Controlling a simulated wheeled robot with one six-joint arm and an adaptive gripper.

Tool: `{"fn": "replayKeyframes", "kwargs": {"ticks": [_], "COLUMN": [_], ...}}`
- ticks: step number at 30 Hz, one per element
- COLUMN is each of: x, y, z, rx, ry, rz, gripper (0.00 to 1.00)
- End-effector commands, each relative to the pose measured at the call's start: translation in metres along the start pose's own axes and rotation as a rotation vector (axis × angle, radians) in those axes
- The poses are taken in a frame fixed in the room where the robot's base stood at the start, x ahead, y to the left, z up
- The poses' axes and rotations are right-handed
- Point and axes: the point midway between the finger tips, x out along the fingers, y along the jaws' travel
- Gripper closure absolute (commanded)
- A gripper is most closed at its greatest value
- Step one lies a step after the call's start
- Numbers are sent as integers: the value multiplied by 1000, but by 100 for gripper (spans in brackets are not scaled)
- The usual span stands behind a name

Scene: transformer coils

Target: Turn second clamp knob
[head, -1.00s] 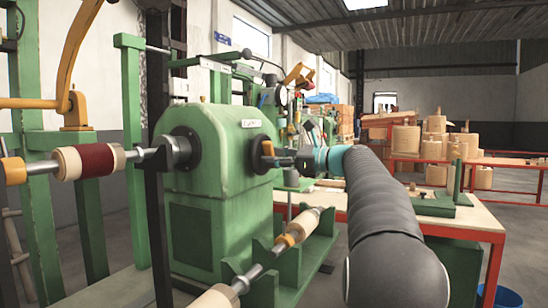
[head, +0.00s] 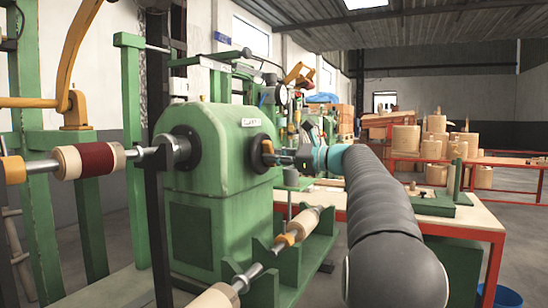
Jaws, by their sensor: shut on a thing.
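The green winding machine (head: 222,190) stands in the middle of the head view. My gripper (head: 276,159) reaches in from the right and is shut on the knob. Its fingers and my wrist cover part of the knob. On the machine's left side a shaft carries a cream and dark red coil (head: 88,161).
A rod with cream rollers (head: 305,222) lies on green brackets below my gripper. A red-framed table (head: 470,222) is at the right, with wooden cylinders (head: 435,138) behind. A blue bucket (head: 508,299) stands on the floor at lower right.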

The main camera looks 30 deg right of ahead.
Motion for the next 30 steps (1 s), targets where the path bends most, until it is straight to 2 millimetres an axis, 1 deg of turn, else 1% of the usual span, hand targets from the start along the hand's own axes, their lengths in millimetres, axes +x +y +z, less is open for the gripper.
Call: {"fn": "replayKeyframes", "kwargs": {"ticks": [8, 30], "x": [0, 0], "y": [0, -2], "z": [-1, -1], "rx": [-211, -915], "ry": [0, 0], "rz": [1, 1], "gripper": [100, 100]}}
